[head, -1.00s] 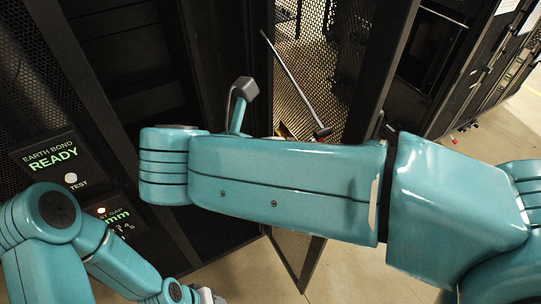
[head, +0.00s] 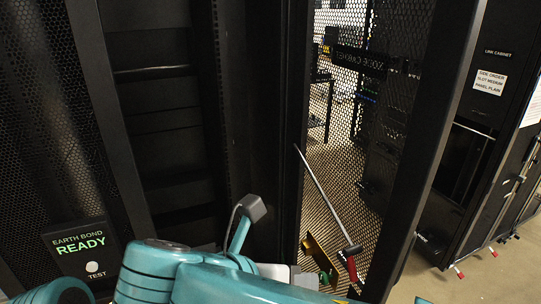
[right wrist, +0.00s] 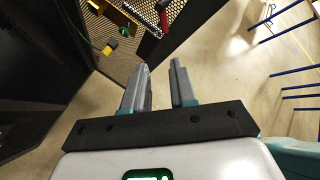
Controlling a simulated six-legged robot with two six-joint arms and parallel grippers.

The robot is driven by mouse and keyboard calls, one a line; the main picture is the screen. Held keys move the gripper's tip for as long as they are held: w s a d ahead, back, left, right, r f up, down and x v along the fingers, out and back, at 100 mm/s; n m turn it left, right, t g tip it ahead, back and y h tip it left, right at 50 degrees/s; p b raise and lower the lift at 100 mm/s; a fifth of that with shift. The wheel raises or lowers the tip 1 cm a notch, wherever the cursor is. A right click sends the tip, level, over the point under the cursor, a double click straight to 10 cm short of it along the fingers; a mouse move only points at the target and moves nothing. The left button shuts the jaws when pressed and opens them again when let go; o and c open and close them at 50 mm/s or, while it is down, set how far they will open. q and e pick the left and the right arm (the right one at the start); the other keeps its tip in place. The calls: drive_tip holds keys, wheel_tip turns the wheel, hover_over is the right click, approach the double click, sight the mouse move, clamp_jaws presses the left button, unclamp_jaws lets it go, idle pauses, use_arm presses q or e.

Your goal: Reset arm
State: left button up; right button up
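My right gripper (right wrist: 160,85) shows in the right wrist view with its two grey fingers apart and nothing between them. It points at the floor beside the mesh door's lower edge. In the head view, my right arm (head: 230,287) lies along the bottom, with a pale end part (head: 290,274) before the door; its fingertips cannot be made out there. Only a rounded piece of my left arm (head: 55,291) shows at bottom left, and the left gripper is out of the picture.
An open mesh cabinet door (head: 335,185) carries a grey rod (head: 325,195), a brass-coloured bracket (head: 320,258) and a red-handled item (head: 352,272). An earth bond panel (head: 80,247) reads READY. The link cabinet (head: 470,150) stands right. Floor (right wrist: 215,60) lies clear below the gripper.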

wheel_tip(320, 180, down, 32)
drive_tip(key=d+f+m+g+y+b, duration=0.1)
drive_tip(key=d+m+g+y+b, duration=0.15)
drive_tip(key=m+g+y, duration=0.55)
drive_tip(key=s+d+f+m+t+y+b, duration=0.1)
drive_tip(key=s+f+m, duration=0.3)
drive_tip(key=f+m, duration=0.5)
drive_tip(key=s+d+f+m+t+y+b, duration=0.1)
drive_tip(key=s+d+f+m+y, duration=0.2)
drive_tip(key=f+m, duration=0.7)
drive_tip(key=s+d+m, duration=0.1)
drive_tip(key=s+m, duration=0.1)
drive_tip(key=m, duration=0.5)
drive_tip(key=shift+f+t+y+b, duration=0.3)
drive_tip(key=shift+b, duration=0.05)
drive_tip(key=shift+w, duration=0.15)
